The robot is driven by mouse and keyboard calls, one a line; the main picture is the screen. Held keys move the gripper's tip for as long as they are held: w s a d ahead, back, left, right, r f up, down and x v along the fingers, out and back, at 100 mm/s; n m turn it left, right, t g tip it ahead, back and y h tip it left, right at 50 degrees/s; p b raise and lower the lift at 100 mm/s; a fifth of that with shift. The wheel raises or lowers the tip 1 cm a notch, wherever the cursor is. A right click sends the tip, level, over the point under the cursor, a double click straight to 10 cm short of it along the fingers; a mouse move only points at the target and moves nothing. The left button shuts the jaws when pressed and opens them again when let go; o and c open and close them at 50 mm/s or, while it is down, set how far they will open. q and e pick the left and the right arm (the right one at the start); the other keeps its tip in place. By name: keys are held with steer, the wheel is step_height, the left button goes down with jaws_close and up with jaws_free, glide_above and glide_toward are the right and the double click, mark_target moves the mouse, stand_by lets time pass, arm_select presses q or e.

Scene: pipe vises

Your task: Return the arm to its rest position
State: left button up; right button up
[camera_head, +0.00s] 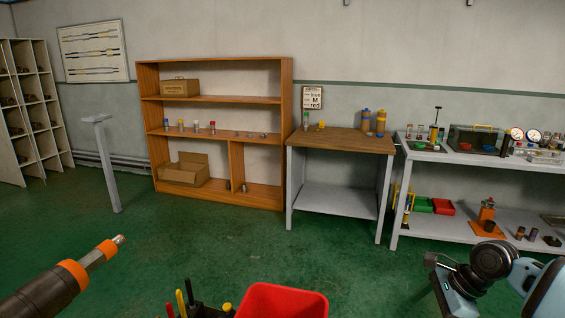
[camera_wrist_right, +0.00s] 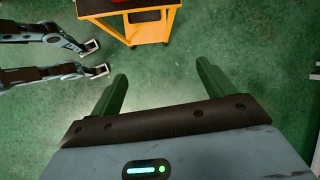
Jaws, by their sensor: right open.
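My right gripper (camera_wrist_right: 161,72) shows in the right wrist view with its two green fingers spread wide apart. Nothing is between the fingers; green floor shows beyond them. In the head view my right arm (camera_head: 490,262), blue-grey with a black joint, is bent at the lower right corner. Its fingers cannot be made out there. My left gripper is in neither view.
A red bin (camera_head: 283,300) is at the bottom of the head view. A dark, orange-banded cylinder (camera_head: 60,285) enters at lower left. A wooden-topped table (camera_head: 340,141), grey bench (camera_head: 462,157) and wooden shelf (camera_head: 215,101) stand behind. An orange cart (camera_wrist_right: 145,30) shows in the wrist view.

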steer(key=s+d+f+n+t+h, duration=0.1)
steer(key=s+d+f+n, duration=0.1)
steer(key=s+f+n, duration=0.7)
steer(key=s+d+f+n+t+h, duration=0.2)
steer(key=s+d+f+n, duration=0.15)
steer(key=f, duration=0.85)
steer(key=s+d+f+n+t, duration=0.1)
steer(key=s+d+f+n, duration=0.1)
steer(key=s+n, duration=0.75)
steer(key=s+d+f+n+t, duration=0.1)
steer(key=s+n, duration=0.8)
steer(key=s, duration=0.2)
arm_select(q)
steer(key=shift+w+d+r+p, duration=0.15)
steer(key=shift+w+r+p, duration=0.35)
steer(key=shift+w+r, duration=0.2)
arm_select(e)
steer(key=s+a+f+m+t, duration=0.1)
steer(key=a+m, duration=0.8)
steer(key=a, duration=0.9)
steer(key=shift+s+a+f+t, duration=0.25)
steer(key=shift+s+a+t, duration=0.05)
steer(key=shift+a+t, duration=0.1)
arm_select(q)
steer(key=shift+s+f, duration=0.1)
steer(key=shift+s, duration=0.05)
